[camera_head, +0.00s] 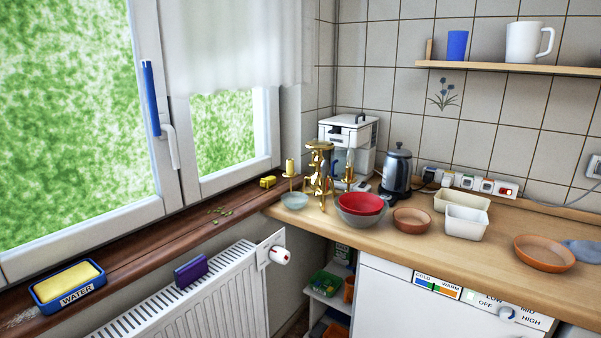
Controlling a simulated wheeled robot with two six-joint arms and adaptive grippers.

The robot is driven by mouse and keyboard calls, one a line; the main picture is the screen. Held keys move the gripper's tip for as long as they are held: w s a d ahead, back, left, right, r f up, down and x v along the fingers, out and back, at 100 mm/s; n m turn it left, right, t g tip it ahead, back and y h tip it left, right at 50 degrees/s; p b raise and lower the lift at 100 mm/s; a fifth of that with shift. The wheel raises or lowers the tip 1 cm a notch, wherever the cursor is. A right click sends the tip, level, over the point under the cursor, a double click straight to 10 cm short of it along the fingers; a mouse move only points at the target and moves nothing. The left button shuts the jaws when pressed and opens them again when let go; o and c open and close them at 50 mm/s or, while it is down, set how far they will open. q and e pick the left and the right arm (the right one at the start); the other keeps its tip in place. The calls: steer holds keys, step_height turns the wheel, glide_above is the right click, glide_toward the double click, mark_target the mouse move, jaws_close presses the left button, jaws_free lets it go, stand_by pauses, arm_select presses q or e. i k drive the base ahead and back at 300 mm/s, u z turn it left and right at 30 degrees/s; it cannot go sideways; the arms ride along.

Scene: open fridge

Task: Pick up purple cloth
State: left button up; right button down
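A small purple cloth (191,270), which looks like a folded block, sits on the top edge of the white radiator (200,304) below the windowsill. Its broad side faces me and nothing covers it. Neither of my grippers is in view.
A brown windowsill (150,250) runs behind the radiator and holds a blue WATER tray (42,297) with a yellow block. A white radiator valve (279,255) sticks out at the right. The wooden counter (400,255) holds bowls, white containers (466,222), a kettle (397,172) and a brass object (319,172).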

mark_target(192, 270)
steer(key=u, duration=0.75)
steer(key=i, duration=1.45)
steer(key=z, duration=0.4)
